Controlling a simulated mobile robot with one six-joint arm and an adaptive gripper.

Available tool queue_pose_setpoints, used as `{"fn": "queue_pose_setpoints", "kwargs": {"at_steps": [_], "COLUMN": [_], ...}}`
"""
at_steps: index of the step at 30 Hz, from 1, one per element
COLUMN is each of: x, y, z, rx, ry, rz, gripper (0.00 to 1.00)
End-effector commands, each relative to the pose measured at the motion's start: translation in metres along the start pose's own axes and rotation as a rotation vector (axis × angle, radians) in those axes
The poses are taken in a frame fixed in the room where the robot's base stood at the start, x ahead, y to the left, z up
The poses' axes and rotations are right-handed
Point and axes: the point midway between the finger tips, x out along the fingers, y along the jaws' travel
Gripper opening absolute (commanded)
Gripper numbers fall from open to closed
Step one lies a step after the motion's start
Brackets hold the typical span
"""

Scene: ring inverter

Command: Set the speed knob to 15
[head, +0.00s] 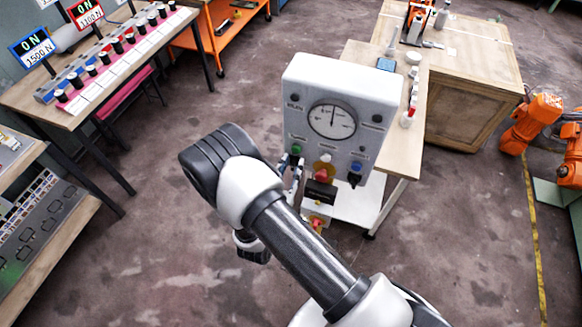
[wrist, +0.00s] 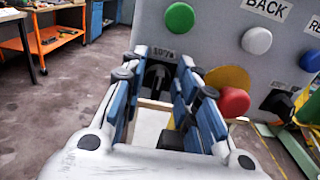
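The grey control box (head: 340,100) has a round dial gauge (head: 332,118) on its upper face. In the wrist view a black knob (wrist: 158,75) sits on the panel below a small label (wrist: 165,52) that seems to read 10 with a further mark. My gripper (wrist: 158,100) is open, its blue-padded fingers to the left and right of this knob. I cannot tell whether they touch it. In the head view my gripper (head: 294,172) is at the box's lower left, partly hidden by my arm. A second black knob (wrist: 284,102) is farther right.
Near the fingers are a green button (wrist: 180,17), a white button (wrist: 256,40), a red button (wrist: 234,101) on yellow, and a blue button (wrist: 308,61). A wooden bench (head: 404,150) stands behind the box. Open floor (head: 160,270) lies to the left.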

Motion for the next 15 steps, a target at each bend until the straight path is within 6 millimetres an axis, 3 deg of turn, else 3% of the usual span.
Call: {"fn": "queue_pose_setpoints", "kwargs": {"at_steps": [4,15], "x": [-0.0002,-0.0004], "y": [0.0001,0.0000], "z": [0.0000,-0.0001], "rx": [0.000,0.000], "ry": [0.000,0.000], "rz": [0.000,0.000], "gripper": [0.28,0.04]}}
